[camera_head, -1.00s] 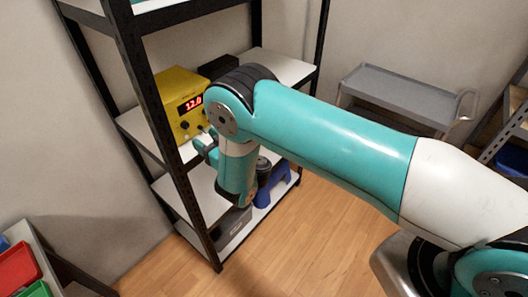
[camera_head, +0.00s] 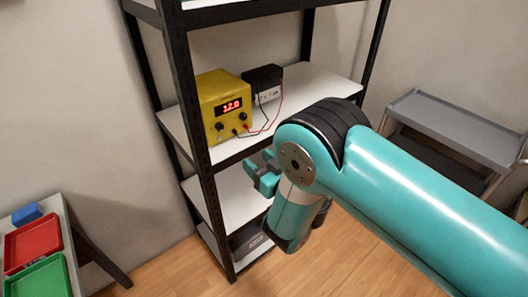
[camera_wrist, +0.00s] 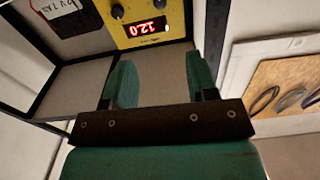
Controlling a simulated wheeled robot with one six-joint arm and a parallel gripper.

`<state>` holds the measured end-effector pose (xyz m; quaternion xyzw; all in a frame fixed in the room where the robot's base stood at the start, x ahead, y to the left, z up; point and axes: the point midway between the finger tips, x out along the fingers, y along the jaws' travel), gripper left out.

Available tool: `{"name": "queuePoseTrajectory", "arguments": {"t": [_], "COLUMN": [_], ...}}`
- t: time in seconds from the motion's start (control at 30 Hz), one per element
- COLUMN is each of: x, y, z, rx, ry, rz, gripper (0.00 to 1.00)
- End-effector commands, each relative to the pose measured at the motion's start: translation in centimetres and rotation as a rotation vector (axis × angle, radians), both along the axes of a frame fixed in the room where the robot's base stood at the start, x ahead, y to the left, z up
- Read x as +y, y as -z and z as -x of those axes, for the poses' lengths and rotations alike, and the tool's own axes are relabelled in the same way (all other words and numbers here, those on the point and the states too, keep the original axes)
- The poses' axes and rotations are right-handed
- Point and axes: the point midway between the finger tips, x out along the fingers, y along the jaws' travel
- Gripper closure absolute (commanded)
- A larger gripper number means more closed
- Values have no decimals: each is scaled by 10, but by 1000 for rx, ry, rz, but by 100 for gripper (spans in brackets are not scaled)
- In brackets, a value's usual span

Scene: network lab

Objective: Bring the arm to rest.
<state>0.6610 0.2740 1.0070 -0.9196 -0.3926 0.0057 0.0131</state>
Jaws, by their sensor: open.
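My gripper (camera_head: 264,172) is at the end of my bent teal arm, in front of the black-framed shelf (camera_head: 188,120) in the head view. In the wrist view my gripper (camera_wrist: 160,82) shows its two teal fingers spread apart with nothing between them. A yellow power supply (camera_head: 224,90) reading 12.0 stands on the shelf's middle board, beyond and above my gripper. It also shows upside down at the top of the wrist view (camera_wrist: 145,22). My gripper is apart from it. My arm hides part of the shelf's lower right.
A black box (camera_head: 263,80) stands beside the power supply, with red and black leads between them. A grey cart (camera_head: 460,125) stands at the right. Red (camera_head: 33,243) and green (camera_head: 42,279) trays lie on a side table at the left. Wood floor (camera_head: 165,268) is open before the shelf.

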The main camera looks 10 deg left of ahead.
Motion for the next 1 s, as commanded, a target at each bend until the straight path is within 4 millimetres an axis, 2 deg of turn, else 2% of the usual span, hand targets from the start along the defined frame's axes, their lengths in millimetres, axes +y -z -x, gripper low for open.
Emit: {"name": "queuePoseTrajectory", "arguments": {"t": [0.17, 0.27, 0.37, 0.47, 0.53, 0.6, 0.67, 0.77, 0.87, 0.97, 1.0], "x": [-1, -11, -42, -94, -132, -164, -186, -212, -224, -227, -226], "y": [-2, -17, -50, -87, -104, -115, -123, -133, -145, -161, -168], "z": [-2, -16, -47, -78, -87, -84, -74, -43, 4, 63, 89], "rx": [0, 1, 18, 98, 195, 317, 434, 642, 843, 1008, 1057], "ry": [7, 76, 246, 483, 632, 742, 803, 832, 765, 614, 535], "rz": [-3, -22, -56, -79, -68, -40, -5, 76, 179, 302, 354], "gripper": [47, 47, 47, 47, 47, 47, 47, 47, 47, 47, 47]}}
